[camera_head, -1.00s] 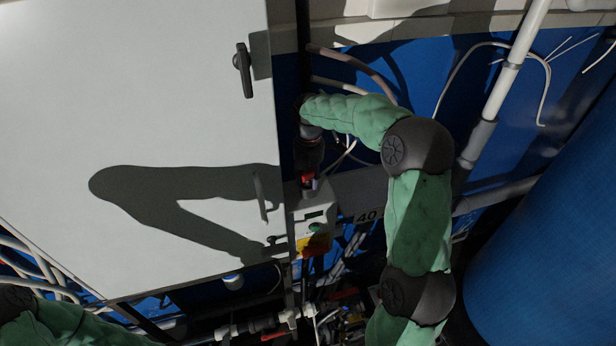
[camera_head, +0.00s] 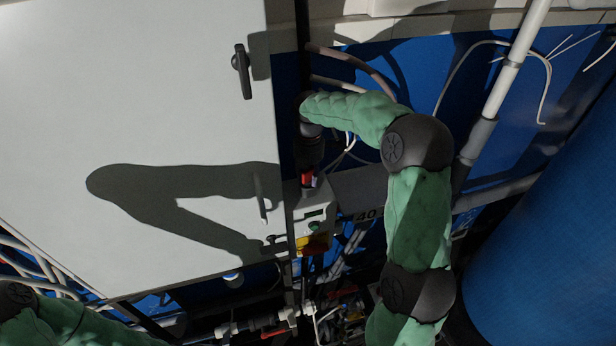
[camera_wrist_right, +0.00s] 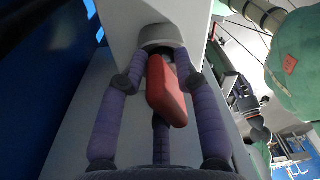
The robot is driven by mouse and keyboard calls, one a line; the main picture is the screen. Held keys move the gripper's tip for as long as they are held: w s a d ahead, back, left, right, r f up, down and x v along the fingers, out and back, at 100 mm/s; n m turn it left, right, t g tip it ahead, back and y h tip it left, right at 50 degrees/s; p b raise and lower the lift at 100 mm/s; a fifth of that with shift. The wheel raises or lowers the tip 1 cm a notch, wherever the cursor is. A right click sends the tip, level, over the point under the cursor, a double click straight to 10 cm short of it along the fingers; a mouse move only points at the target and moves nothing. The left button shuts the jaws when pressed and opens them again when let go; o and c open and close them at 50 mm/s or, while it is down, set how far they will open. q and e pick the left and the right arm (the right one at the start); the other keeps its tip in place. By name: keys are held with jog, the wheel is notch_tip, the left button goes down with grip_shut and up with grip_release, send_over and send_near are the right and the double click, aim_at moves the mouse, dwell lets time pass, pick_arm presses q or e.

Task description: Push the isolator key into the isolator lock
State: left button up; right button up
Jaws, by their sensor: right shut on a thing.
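The red isolator key (camera_wrist_right: 168,92) is between the fingers of my right gripper (camera_wrist_right: 161,76) in the wrist view. The gripper is shut on it. The far end of the key is at a round grey collar (camera_wrist_right: 162,37) on a pale housing, which looks like the isolator lock; how deep the key sits is hidden. In the head view the red key (camera_head: 307,179) shows as a small patch at the top of a pale control box (camera_head: 313,208), below my dark right wrist. Only part of my left arm shows at the lower left; its gripper is out of view.
A large white cabinet door (camera_head: 130,90) with a dark handle (camera_head: 241,71) stands left of the box. A yellow and red part (camera_head: 313,244) is low on the box. Pipes, cables and a blue tank (camera_head: 550,220) lie to the right.

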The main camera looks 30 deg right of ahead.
jog(key=shift+s+a+f, duration=0.2)
jog(key=shift+s+f, duration=0.05)
jog(key=shift+f, duration=0.15)
grip_shut()
jog(key=shift+g+p, duration=0.3)
jog(key=shift+p, duration=0.05)
jog(key=o, duration=1.1)
grip_release()
jog(key=shift+o, duration=0.2)
jog(key=shift+w, duration=0.1)
jog(key=shift+w+d+r, duration=0.1)
jog(key=shift+w+r, duration=0.1)
